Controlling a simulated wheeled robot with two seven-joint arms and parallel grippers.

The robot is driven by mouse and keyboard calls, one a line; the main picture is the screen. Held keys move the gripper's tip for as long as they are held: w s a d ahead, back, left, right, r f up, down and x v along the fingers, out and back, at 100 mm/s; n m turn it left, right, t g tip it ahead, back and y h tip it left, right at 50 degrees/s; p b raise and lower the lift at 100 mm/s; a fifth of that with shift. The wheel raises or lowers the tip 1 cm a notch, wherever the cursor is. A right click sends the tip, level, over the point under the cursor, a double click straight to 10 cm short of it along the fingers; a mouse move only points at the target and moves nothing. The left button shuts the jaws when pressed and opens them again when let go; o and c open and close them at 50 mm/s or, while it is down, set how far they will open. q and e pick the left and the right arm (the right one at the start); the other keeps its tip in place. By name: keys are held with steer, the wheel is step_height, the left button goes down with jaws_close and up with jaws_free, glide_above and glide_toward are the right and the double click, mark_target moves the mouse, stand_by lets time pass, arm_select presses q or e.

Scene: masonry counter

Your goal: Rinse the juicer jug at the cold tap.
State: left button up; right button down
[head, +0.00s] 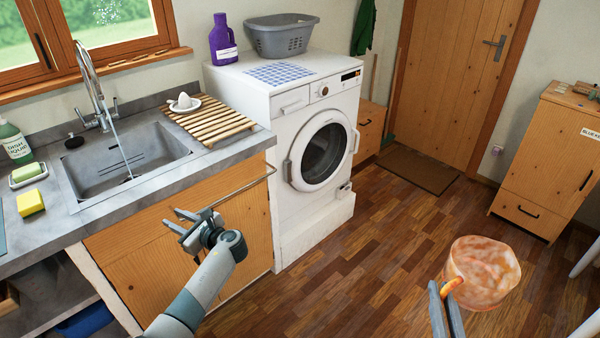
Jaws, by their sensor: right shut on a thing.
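The juicer jug (486,270), clear with orange smears and pulp, is at the lower right, above the wooden floor. My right gripper (447,292) is shut on its orange handle. The tap (90,80) is a tall chrome swan-neck at the back of the sink (125,160). A thin stream of water (121,155) runs from its spout into the basin. My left gripper (180,220) is empty, its fingers apart, in front of the cupboard below the counter. A white juicer reamer (183,101) sits on the slatted wooden rack (215,122).
A soap bottle (13,142), a soap dish with green soap (27,174) and a yellow sponge (30,202) are left of the sink. A metal rail (245,186) sticks out along the counter front. The washing machine (300,120) stands right of the counter. The middle floor is clear.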

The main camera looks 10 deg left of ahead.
arm_select(q)
steer(key=s+d+f+h, duration=0.1)
steer(key=s+f+h, duration=0.15)
steer(key=f, duration=0.45)
steer(key=s+d+f+n+h, duration=0.1)
steer(key=s+d+f, duration=0.15)
steer(key=f, duration=0.45)
steer(key=s+d+f+h, duration=0.1)
steer(key=s+f, duration=0.2)
steer(key=f, duration=0.4)
steer(key=s+d+f+n+g+h, duration=0.2)
steer(key=s+d+f, duration=0.1)
steer(key=s+f, duration=0.6)
steer(key=s+d+f+n+g+h, duration=0.1)
steer(key=s+d+f+n+h, duration=0.15)
steer(key=s+f, duration=0.6)
steer(key=s+d+f+n+g+h, duration=0.1)
steer(key=s+d+f+n, duration=0.3)
steer(key=s, duration=0.9)
steer(key=s+d+f+n+g+h, duration=0.1)
steer(key=s+d+f+n+h, duration=0.2)
steer(key=s, duration=1)
steer(key=s+d+f+n+h, duration=0.1)
steer(key=s+d+f+n, duration=0.3)
steer(key=s+f, duration=0.5)
steer(key=s+n, duration=0.2)
steer(key=s, duration=0.2)
steer(key=shift+d+f+g+h, duration=0.35)
steer(key=shift+f+g+h, duration=0.05)
